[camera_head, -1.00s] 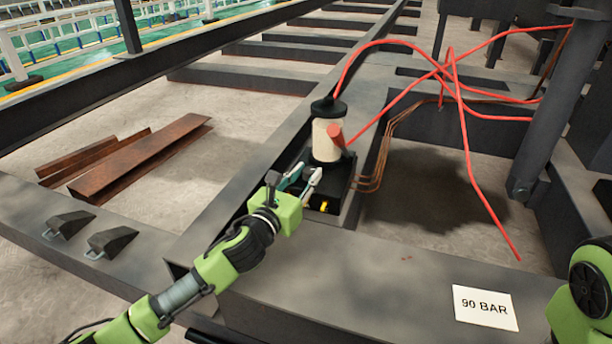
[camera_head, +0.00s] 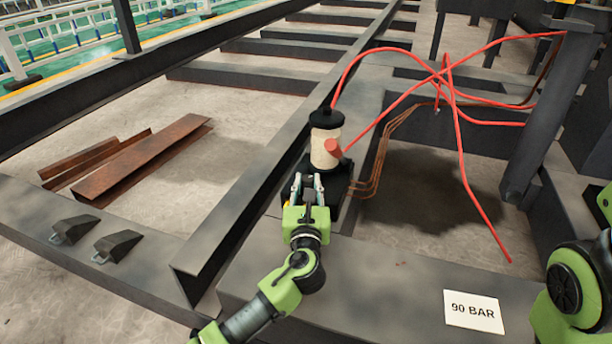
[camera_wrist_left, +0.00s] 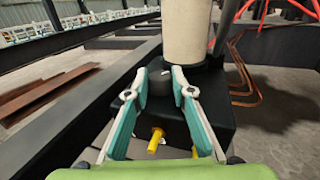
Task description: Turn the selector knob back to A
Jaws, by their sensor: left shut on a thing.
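A black box (camera_head: 336,200) stands on the dark steel frame, with a cream cylinder (camera_head: 324,150) with a black cap on top. In the left wrist view, a dark round knob (camera_wrist_left: 159,84) on the box sits between the fingertips of my left gripper (camera_wrist_left: 160,74). The fingers are shut on it. In the head view my left gripper (camera_head: 307,184) reaches the front of the box and hides the knob. A yellow pin (camera_wrist_left: 155,140) sticks out of the box below the knob. The A mark cannot be made out. My right gripper is out of view.
Red hoses (camera_head: 458,118) arch from the cylinder to the right. Thin copper pipes (camera_head: 372,170) run beside the box. A "90 BAR" card (camera_head: 473,312) lies on the front beam. Rusty steel pieces (camera_head: 140,163) and two dark wedges (camera_head: 118,244) lie to the left.

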